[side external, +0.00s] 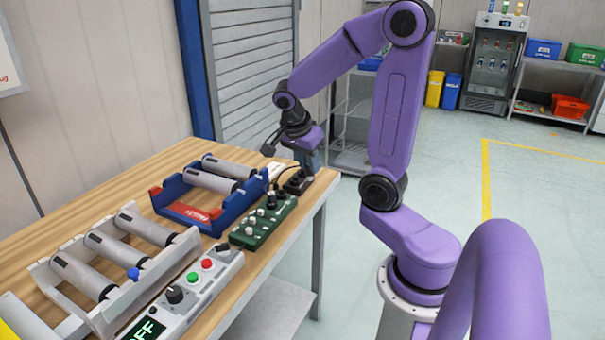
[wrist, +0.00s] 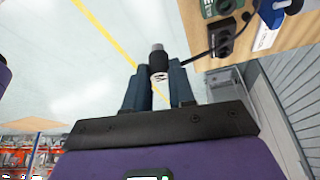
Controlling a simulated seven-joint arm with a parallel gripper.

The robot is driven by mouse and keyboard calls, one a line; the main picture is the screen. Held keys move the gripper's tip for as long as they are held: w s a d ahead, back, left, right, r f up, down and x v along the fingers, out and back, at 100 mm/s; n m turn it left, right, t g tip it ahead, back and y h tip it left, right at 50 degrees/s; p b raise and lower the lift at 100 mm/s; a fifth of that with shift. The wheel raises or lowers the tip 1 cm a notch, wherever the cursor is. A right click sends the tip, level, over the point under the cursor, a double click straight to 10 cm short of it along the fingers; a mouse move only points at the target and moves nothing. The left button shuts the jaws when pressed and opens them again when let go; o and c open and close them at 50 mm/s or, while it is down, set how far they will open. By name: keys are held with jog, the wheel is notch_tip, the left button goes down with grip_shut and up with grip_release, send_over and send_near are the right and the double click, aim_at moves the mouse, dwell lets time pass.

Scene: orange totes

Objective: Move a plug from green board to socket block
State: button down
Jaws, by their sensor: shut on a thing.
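My gripper (wrist: 159,82) is shut on a dark cylindrical plug (wrist: 158,62) with a silvery end and a white mark, seen between the fingertips in the wrist view. A black cable runs from near the plug toward the table. In the side view my gripper (side external: 308,164) is above the table's far right edge, close to the dark socket block (side external: 297,181); the held plug is not clear there. The socket block also shows in the wrist view (wrist: 222,38), apart from the plug. The green board (side external: 262,226) lies nearer, with several pale knobs and a black piece standing on it.
A blue and red rack (side external: 187,207) with grey cylinders stands left of the board. A white rack (side external: 62,290) with cylinders and a control box (side external: 190,297) reading OFF stand in front. A white label (side external: 276,170) lies by the socket block. Open floor lies right.

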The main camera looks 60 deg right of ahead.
jog(key=shift+w+d, duration=0.1)
dwell(0.3)
jog(key=w+d+f, duration=0.2)
jog(key=w+d, duration=0.6)
jog(key=d, duration=0.1)
jog(key=shift+w+d+f, duration=0.7)
jog(key=shift+d+f, duration=0.75)
jog(key=shift+d, duration=0.45)
jog(key=shift+w+d+f, duration=0.7)
jog(key=shift+d+f, duration=0.7)
jog(key=shift+d, duration=0.55)
jog(key=shift+w+d+f, duration=0.7)
jog(key=shift+d+f, duration=0.75)
jog(key=shift+d, duration=0.45)
jog(key=shift+f, duration=1.15)
jog(key=c, duration=0.9)
grip_release()
jog(key=shift+o, duration=0.2)
jog(key=v, duration=1.7)
jog(key=shift+r, duration=0.25)
